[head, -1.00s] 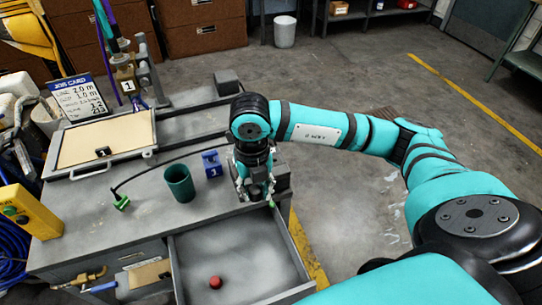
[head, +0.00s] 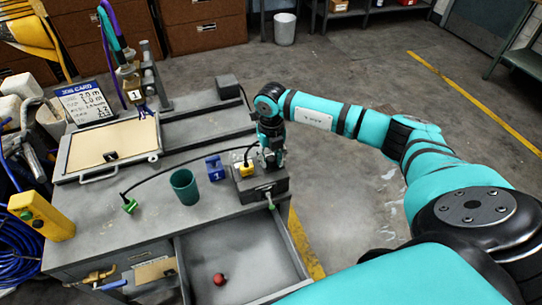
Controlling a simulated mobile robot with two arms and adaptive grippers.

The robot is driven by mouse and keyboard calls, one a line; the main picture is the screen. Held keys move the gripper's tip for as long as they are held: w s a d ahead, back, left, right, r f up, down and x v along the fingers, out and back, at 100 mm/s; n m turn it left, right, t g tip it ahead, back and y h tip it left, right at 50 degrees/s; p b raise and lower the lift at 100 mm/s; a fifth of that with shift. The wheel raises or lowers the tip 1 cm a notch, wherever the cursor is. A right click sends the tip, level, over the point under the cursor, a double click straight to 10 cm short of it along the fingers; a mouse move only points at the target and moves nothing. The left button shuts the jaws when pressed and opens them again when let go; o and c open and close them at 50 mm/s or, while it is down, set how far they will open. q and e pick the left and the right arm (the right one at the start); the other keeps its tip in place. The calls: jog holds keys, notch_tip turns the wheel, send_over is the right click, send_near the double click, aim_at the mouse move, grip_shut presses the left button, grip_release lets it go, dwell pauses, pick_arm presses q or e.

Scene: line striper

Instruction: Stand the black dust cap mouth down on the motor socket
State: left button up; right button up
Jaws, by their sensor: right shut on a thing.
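The motor (head: 262,186) is a dark grey box at the right edge of the bench, behind the open drawer. A yellow plug (head: 246,170) with a black cable sits at its left part. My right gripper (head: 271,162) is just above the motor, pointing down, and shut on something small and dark. This looks like the black dust cap, but the fingers hide most of it. I cannot tell its tilt or whether it touches the motor. The socket is hidden under the gripper. My left gripper is out of view.
A green cup (head: 184,187) and a blue numbered block (head: 214,168) stand left of the motor. The open drawer (head: 237,249) holds a red ball (head: 219,279). A tan panel (head: 109,146) lies at the back left.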

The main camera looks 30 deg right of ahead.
jog(key=shift+f, duration=0.4)
jog(key=shift+f, duration=0.15)
jog(key=o, duration=0.7)
